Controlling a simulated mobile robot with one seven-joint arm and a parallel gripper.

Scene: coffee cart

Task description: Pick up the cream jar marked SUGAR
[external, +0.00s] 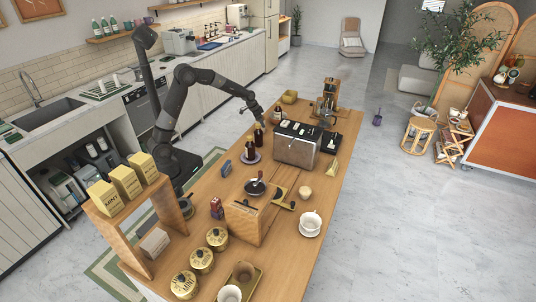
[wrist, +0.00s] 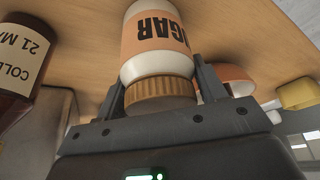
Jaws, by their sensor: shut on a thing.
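The cream jar marked SUGAR (wrist: 157,65) fills the upper middle of the wrist view, with an orange label and a ribbed tan lid. Its lettering appears upside down there. My gripper (wrist: 160,90) is shut on the jar, with one finger on each side near the lid. In the external view my gripper (external: 254,108) is over the far part of the wooden table, close to dark bottles. I cannot make out the jar clearly in that view. Whether its base touches the table is not clear.
A brown bottle with a cream label (wrist: 22,55) is left of the jar in the wrist view. An orange-brown dish (wrist: 236,75) is to its right. A metal toaster-like box (external: 296,148) stands right of the bottles. Yellow tins (external: 184,285) stand at the near end.

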